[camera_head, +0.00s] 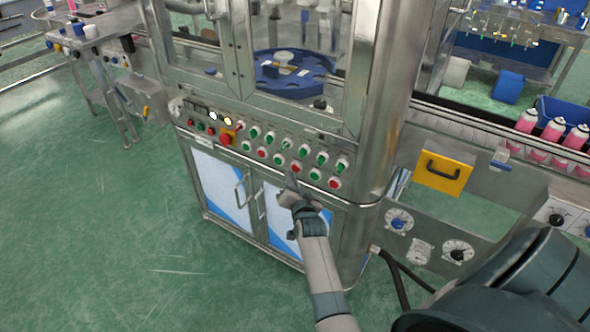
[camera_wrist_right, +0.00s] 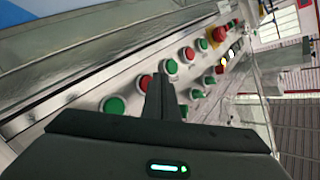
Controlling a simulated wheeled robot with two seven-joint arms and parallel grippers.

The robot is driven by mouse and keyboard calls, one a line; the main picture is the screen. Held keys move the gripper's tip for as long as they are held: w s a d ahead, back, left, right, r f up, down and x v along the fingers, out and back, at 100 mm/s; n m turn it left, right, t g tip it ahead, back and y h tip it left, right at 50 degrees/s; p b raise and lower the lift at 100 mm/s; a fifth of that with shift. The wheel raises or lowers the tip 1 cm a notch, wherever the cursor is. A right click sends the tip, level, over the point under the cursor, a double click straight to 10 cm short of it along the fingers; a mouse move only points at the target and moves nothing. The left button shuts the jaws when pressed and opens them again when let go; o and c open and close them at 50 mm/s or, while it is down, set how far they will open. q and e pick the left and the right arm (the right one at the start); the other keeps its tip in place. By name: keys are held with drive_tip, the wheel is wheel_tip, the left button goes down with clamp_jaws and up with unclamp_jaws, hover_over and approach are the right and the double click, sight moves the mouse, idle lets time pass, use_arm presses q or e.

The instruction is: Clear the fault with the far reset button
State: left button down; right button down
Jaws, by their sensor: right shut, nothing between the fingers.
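A control panel (camera_head: 239,153) on the front of the steel machine carries two rows of red and green buttons. The far-right end of the lower row has a red button (camera_head: 335,183). No label is readable, so I cannot tell which button is the reset. My right gripper (camera_head: 292,178) is shut and empty, its fingertips just in front of the lower row near its right half. In the right wrist view, the shut fingers (camera_wrist_right: 163,92) point at the panel between a red button (camera_wrist_right: 145,82) and a green button (camera_wrist_right: 171,66), partly covering the row beyond. Contact cannot be told. My left gripper is out of view.
A red emergency stop (camera_head: 225,139) on yellow sits left of the buttons, below lit lamps (camera_head: 228,121). Cabinet doors (camera_head: 222,185) are below the panel. A conveyor with pink cans (camera_head: 551,130) and a yellow handled plate (camera_head: 444,172) stand right. Green floor is free left.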

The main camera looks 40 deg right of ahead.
drive_tip(key=shift+d, duration=0.15)
idle(0.5)
drive_tip(key=shift+w+d, duration=0.2)
drive_tip(key=shift+d, duration=0.05)
drive_tip(key=shift+w+d, duration=0.15)
drive_tip(key=shift+d, duration=0.2)
idle(0.9)
drive_tip(key=shift+s+a+p, duration=0.35)
drive_tip(key=shift+a+p, duration=0.15)
drive_tip(key=shift+a, duration=0.2)
idle(0.3)
drive_tip(key=shift+a, duration=0.1)
